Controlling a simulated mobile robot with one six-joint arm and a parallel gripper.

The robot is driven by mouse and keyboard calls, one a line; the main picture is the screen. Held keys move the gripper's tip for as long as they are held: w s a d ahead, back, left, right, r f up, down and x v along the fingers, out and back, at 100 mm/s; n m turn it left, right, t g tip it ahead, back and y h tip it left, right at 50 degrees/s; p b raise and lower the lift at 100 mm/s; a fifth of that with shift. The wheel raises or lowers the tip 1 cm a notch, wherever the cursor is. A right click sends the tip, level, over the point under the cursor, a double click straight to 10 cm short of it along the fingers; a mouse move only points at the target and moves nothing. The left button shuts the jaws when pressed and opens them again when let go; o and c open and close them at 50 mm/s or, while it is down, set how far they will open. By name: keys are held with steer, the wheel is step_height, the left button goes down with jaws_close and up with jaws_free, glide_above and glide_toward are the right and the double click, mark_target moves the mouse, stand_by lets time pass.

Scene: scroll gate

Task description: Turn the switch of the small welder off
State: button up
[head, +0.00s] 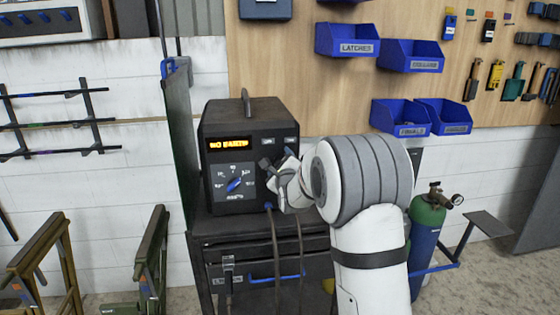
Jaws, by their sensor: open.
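The small welder (222,118) is a black box with a top handle, standing on a dark cabinet. Its front has a lit orange display (230,143), whose text is too small to read surely, and a grey scale panel with a blue knob (234,185). Two small labels sit at the upper right of the front. My gripper (271,165) is at the right part of the front, right of the blue knob. Its jaws are open with nothing seen between them. Whether it touches the front I cannot tell. My gripper and arm hide part of that area, and no separate switch shows clearly.
Cables (274,250) hang from the welder's front over the dark cabinet (215,228). A green and blue gas cylinder (425,235) stands right of my arm. Blue bins (345,40) hang on the wooden wall panel. A dark upright panel (178,140) stands close left of the welder.

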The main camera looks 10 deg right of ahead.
steer(key=c, duration=1)
steer(key=shift+f+b, duration=0.15)
steer(key=shift+b, duration=0.35)
steer(key=shift+f+n+b, duration=0.15)
steer(key=shift+n+b, duration=3.85)
steer(key=shift+b, duration=0.8)
steer(key=shift+f+n+b, duration=0.1)
steer(key=shift+n+b, duration=3.9)
steer(key=shift+b, duration=0.8)
